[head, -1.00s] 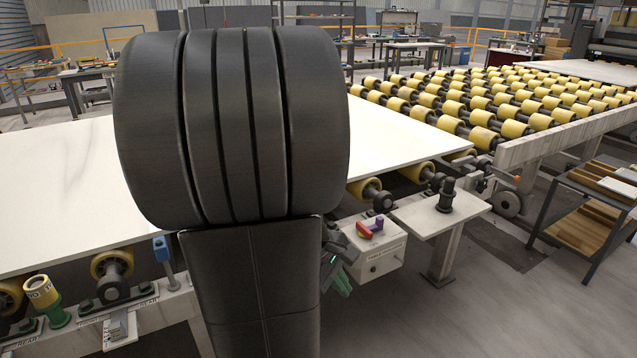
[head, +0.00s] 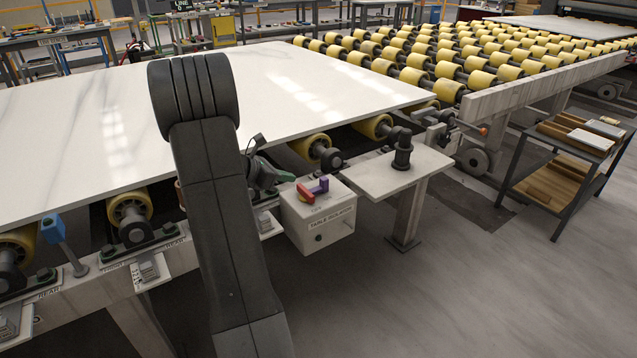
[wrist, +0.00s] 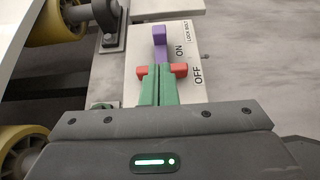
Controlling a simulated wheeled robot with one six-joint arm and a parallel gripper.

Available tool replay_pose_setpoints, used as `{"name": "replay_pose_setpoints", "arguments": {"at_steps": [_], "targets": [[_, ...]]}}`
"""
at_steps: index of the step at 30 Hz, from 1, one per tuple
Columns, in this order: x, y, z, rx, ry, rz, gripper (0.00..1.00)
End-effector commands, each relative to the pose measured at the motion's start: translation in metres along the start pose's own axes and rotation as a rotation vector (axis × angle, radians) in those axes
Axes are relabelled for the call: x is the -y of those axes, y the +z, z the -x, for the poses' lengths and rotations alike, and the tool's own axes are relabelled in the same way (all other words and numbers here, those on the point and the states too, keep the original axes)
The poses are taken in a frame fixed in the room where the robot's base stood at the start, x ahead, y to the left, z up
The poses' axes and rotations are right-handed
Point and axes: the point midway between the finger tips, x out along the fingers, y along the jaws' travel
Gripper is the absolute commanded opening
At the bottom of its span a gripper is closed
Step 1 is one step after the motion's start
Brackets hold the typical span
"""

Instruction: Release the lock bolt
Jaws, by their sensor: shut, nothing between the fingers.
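A pale isolator box (head: 318,222) stands right of my arm in the head view. In the wrist view the purple bolt (wrist: 160,46) points away from me, beside the words LOCK BOLT. The red handle (wrist: 179,70) lies crosswise nearer me, between the ON and OFF marks. My gripper (wrist: 158,75) has its green fingers shut and empty, and they overlap the red handle in this view. I cannot tell whether they touch it. In the head view my gripper (head: 272,178) is left of the box.
A large white slab (head: 330,85) lies on the roller table behind. A roller bearing (head: 326,156) is just behind the box. A small shelf plate (head: 385,178) with a dark post (head: 402,148) stands at right. The floor (head: 430,300) in front is clear.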

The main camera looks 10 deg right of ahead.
Motion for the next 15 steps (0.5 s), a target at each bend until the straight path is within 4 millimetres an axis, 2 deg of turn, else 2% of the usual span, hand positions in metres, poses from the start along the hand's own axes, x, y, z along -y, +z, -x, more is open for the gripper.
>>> {"name": "replay_pose_setpoints", "arguments": {"at_steps": [11, 15], "targets": [[-0.002, 0.000, -0.001, 0.003, 0.003, 0.004, 0.00], [-0.001, -0.001, -0.013, 0.003, 0.001, 0.003, 0.00]]}}
